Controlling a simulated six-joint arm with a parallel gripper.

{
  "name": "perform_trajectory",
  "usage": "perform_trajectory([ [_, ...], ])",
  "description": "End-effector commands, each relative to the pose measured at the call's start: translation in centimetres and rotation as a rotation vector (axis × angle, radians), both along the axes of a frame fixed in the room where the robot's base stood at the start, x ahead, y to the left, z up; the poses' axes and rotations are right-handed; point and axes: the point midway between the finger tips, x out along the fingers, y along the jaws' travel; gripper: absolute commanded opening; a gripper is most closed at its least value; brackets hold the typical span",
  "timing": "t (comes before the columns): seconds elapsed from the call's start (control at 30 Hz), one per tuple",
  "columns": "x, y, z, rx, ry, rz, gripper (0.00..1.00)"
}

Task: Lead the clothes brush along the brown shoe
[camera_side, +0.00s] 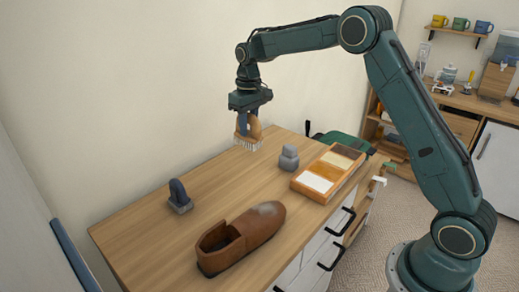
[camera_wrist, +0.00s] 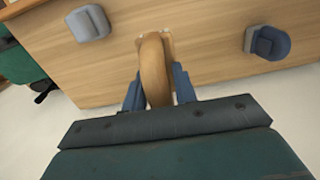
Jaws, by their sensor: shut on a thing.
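The brown shoe (camera_side: 241,236) stands on the wooden cabinet top near its front edge, with a greyish patch on its toe. The clothes brush (camera_side: 250,131) has a wooden handle and pale bristles pointing down. My gripper (camera_side: 247,122) is shut on its handle and holds it above the back of the top, apart from the shoe. In the wrist view the brush's handle (camera_wrist: 154,70) stands between the blue fingers of my gripper (camera_wrist: 158,88). The shoe does not show in the wrist view.
A grey-blue brush-like item (camera_side: 179,196) stands at the left of the cabinet top (camera_side: 140,228). A small grey block-shaped object (camera_side: 289,158) and a wooden tray (camera_side: 298,186) with coloured compartments stand to the right. The middle of the top is clear.

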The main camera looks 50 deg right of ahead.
Motion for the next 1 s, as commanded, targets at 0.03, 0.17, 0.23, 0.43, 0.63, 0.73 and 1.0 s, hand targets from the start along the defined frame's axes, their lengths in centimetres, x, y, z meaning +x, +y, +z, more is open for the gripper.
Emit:
perform_trajectory([
  [0.03, -0.8, 0.1, 0.1, 0.004, 0.001, -0.002, 0.0],
  [0.17, -2.7, 0.6, 0.0, 0.017, -0.001, -0.006, 0.0],
  [0.23, -3.7, 0.8, -0.1, 0.024, -0.002, -0.01, 0.0],
  [0.43, -7.0, 1.7, -0.4, 0.049, -0.003, -0.02, 0.0],
  [0.63, -10.4, 2.7, -0.8, 0.077, -0.004, -0.034, 0.0],
  [0.73, -12.2, 3.3, -1.0, 0.093, -0.004, -0.041, 0.0],
  [1.0, -16.1, 4.5, -1.6, 0.127, -0.004, -0.061, 0.0],
])
